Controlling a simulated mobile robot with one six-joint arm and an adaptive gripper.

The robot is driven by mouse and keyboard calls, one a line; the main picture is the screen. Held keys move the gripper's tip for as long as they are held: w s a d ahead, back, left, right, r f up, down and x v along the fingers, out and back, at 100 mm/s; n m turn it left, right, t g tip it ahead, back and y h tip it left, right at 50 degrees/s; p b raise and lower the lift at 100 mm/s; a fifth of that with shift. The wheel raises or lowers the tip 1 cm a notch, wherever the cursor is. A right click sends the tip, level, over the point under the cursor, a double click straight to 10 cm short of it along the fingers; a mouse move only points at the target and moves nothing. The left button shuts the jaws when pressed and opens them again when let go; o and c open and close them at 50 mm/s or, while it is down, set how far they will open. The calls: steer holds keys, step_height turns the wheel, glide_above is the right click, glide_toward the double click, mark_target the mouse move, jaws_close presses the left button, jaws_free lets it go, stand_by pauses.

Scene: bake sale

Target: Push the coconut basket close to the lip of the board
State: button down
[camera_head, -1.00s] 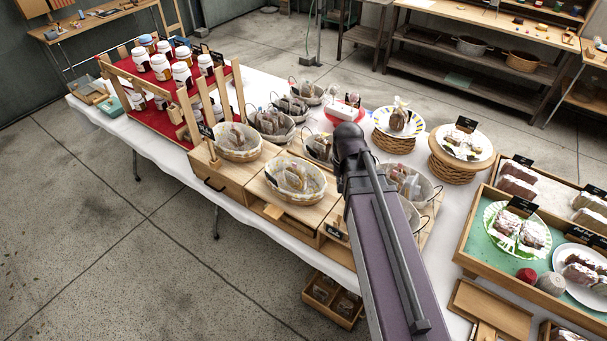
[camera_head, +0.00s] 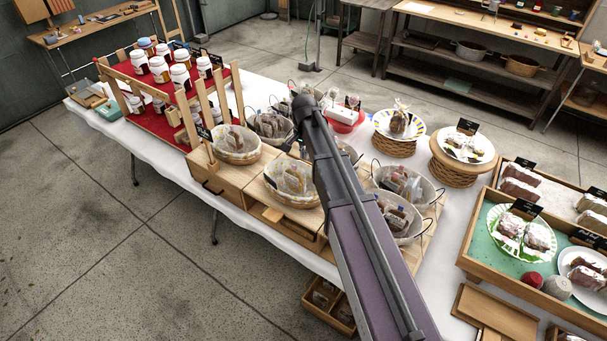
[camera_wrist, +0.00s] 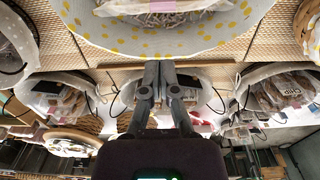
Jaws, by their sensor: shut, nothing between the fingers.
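A round wicker basket with a pale, yellow-dotted liner and wrapped goods (camera_head: 290,184) sits on the wooden board (camera_head: 268,214) near its front side. I cannot read which basket is the coconut one. The dotted basket (camera_wrist: 160,42) fills the top of the wrist view. My gripper (camera_wrist: 158,68) is shut and empty, with its fingertips close to that basket's rim. I cannot tell whether they touch it. In the head view my arm hides the fingers and part of the board.
A similar basket (camera_head: 236,146) stands to the left. Wire-handled baskets (camera_head: 271,125) stand behind and others (camera_head: 407,186) stand right of my arm. A red jar stand (camera_head: 160,110) is at the left. A green tray (camera_head: 480,241) is at the right.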

steer(key=shift+f, duration=0.15)
step_height(320, 180, down, 10)
steer(key=b, duration=1)
stand_by(0.6)
steer(key=w+d, duration=0.1)
steer(key=w, duration=0.1)
steer(key=w+d, duration=0.2)
steer(key=shift+w+d, duration=0.25)
steer(key=shift+d, duration=0.05)
steer(key=shift+r, duration=0.25)
step_height(320, 180, up, 10)
steer(key=p, duration=1)
steer(key=shift+f, duration=0.1)
steer(key=shift+s, duration=0.1)
stand_by(0.4)
